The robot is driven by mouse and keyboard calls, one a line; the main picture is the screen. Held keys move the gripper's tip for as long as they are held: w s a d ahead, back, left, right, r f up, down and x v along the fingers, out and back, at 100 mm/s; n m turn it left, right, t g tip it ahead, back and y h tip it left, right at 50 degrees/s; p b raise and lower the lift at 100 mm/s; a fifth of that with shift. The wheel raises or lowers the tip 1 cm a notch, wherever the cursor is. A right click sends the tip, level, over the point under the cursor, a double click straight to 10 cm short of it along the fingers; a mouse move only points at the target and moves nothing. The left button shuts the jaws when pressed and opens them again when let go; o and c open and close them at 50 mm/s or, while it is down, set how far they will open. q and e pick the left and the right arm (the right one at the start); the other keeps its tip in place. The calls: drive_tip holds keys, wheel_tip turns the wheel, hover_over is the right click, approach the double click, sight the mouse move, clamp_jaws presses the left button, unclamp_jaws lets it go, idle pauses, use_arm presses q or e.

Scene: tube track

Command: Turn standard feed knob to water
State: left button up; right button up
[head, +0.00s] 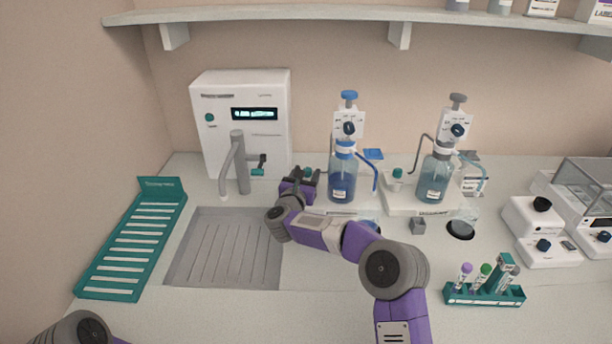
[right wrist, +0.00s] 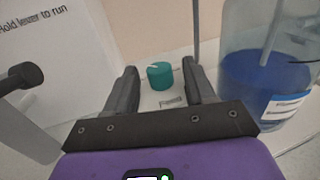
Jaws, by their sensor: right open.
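A teal feed knob (head: 308,172) sits on the white base beside the left blue-capped bottle (head: 342,176). In the right wrist view the teal knob (right wrist: 160,76) lies between and beyond my finger tips, with a pale mark on its upper left edge. A second teal knob (head: 397,174) sits by the right bottle (head: 436,178). I cannot tell which knob is the standard one. My left gripper is out of view.
A white water unit (head: 270,85) with a grey spout and lever stands left of the right gripper. The blue bottle (right wrist: 262,85) is close on the gripper's right. A grey drain tray (head: 222,250), teal rack (head: 135,240) and tube holder (head: 485,293) lie nearer.

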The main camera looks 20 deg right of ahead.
drive_tip(key=shift+w, duration=0.1)
clamp_jaws()
idle(0.3)
drive_tip(key=shift+h, duration=0.3)
drive_tip(key=shift+w+a+m+g+h+b, duration=0.1)
drive_tip(key=shift+a+m+g+h+b, duration=0.05)
drive_tip(key=shift+m+g+h+b, duration=0.55)
drive_tip(key=shift+m+g+h, duration=0.6)
drive_tip(key=shift+m+h, duration=0.1)
drive_tip(key=shift+h, duration=0.1)
drive_tip(key=shift+w+m+g+h+p, duration=0.1)
drive_tip(key=shift+m+g+h+p, duration=0.55)
drive_tip(key=shift+g, duration=0.25)
drive_tip(key=shift+w+a+m+g+h+p, duration=0.1)
drive_tip(key=shift+m+g+h+p, duration=0.9)
drive_tip(key=shift+p, duration=0.4)
